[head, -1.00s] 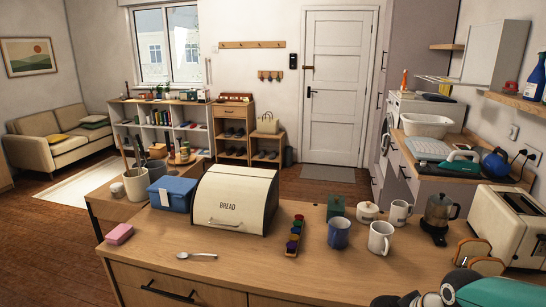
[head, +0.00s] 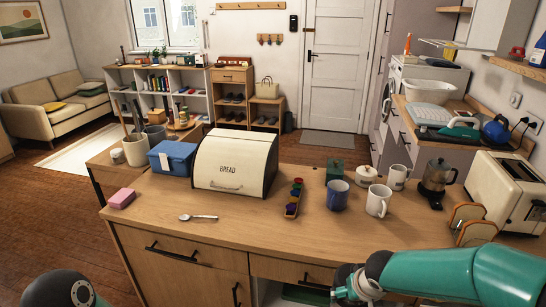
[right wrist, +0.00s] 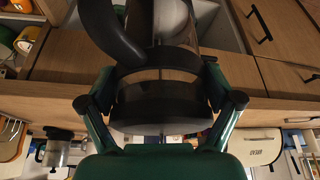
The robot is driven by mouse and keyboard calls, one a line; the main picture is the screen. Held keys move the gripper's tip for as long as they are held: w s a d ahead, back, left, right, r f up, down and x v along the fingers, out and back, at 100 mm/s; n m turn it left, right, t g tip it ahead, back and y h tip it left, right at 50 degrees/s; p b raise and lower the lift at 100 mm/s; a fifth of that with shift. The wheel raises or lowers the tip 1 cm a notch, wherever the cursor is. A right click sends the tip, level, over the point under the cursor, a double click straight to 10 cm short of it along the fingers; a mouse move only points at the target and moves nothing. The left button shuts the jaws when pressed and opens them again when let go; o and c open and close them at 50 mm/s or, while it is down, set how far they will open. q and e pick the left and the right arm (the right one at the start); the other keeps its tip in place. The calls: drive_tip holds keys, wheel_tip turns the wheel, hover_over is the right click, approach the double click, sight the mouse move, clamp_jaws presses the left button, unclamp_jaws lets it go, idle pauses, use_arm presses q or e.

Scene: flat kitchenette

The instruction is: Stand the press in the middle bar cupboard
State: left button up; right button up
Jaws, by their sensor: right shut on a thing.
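My right gripper (right wrist: 158,92) is shut on the press (right wrist: 155,108) in the right wrist view, one finger on each side. The press has a black curved handle, a clear body and black bands; its far end runs out of the top of the picture. In the head view my right gripper (head: 347,286) is low in front of the bar, and the press cannot be made out there. An open bar cupboard (head: 290,294) with a pale interior shows beneath the middle drawer, mostly cut off; a pale interior (right wrist: 218,28) also shows behind the press. My left gripper is out of view.
The bar top (head: 250,220) holds a bread bin (head: 232,165), a blue box (head: 172,160), mugs (head: 378,200), a moka pot (head: 436,178) and a toaster (head: 505,190). Closed fronts with black handles (right wrist: 258,22) flank the opening. Bowls (right wrist: 25,40) show at the wrist view's upper left.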

drive_tip(key=s+f, duration=0.3)
drive_tip(key=f, duration=0.1)
drive_tip(key=shift+s+f, duration=0.35)
drive_tip(key=shift+s, duration=0.05)
